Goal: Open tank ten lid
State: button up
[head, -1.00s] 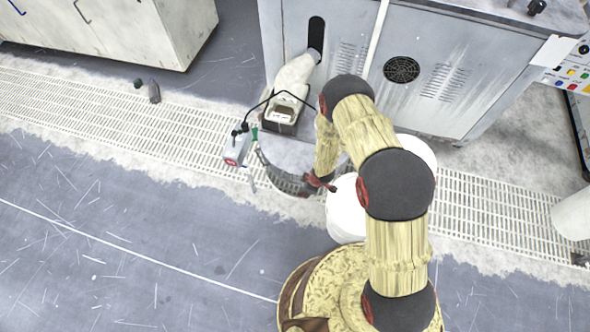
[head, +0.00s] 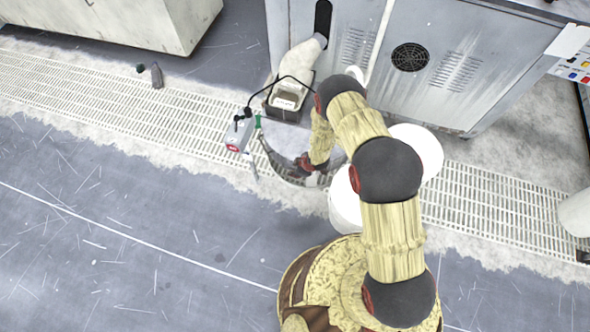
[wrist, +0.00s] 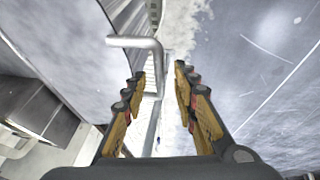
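The tank (head: 272,163) is a low round metal vessel with a flat grey lid (head: 283,140), beside the drain grating. The lid looks shut, though my arm hides its right part. In the wrist view, a broad grey surface that looks like the lid (wrist: 50,40) fills the left side. A pale bent handle rod (wrist: 140,43) sticks out from it. My gripper (wrist: 160,76) is open and empty. The rod's lower leg shows between its two fingers, and I cannot tell whether they touch it. In the head view my gripper (head: 304,165) is at the tank's front right edge.
A small grey box with a red mark (head: 238,134) stands left of the tank. A black-edged container (head: 288,98) sits behind it under a pale duct. A large metal machine (head: 440,60) closes off the back.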

jog(key=shift+c, duration=1.4)
jog(key=c, duration=0.4)
grip_shut()
